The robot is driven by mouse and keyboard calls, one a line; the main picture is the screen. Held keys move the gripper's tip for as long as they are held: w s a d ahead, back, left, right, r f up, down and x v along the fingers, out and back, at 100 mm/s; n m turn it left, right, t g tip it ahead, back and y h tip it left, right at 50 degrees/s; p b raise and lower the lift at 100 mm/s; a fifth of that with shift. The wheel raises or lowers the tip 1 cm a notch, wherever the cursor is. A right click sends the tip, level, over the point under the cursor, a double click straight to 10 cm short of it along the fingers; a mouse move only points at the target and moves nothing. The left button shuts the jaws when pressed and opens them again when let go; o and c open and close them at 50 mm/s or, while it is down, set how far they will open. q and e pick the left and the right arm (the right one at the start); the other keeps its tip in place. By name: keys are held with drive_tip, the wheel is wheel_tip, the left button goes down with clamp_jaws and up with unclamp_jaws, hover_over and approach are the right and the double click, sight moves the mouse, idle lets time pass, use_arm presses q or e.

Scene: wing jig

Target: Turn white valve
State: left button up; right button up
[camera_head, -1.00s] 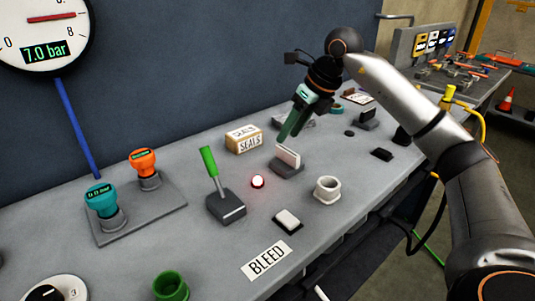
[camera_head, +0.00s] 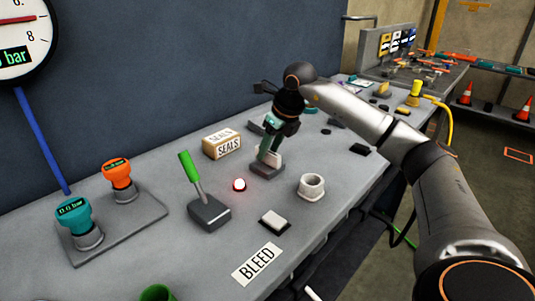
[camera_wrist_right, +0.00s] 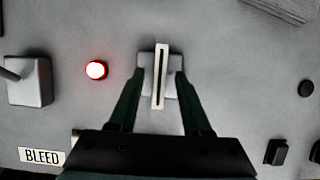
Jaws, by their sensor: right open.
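The white valve is a thin upright white plate on a small grey base (camera_head: 267,171). My right gripper (camera_wrist_right: 160,76) is down over it, open. In the right wrist view the white valve handle (camera_wrist_right: 161,90) stands between the two dark green fingers, with a visible gap on each side. In the head view the fingers hide most of the white plate. My left gripper is not in view.
A red-lit button (camera_head: 239,184) and a green-handled lever (camera_head: 190,168) are left of the valve. A SEALS box (camera_head: 222,143) stands behind left. A white ring (camera_head: 311,187) and white switch (camera_head: 275,221) are nearer.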

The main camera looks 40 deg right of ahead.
drive_tip(key=shift+x, duration=0.85)
drive_tip(key=shift+c, duration=0.3)
clamp_jaws()
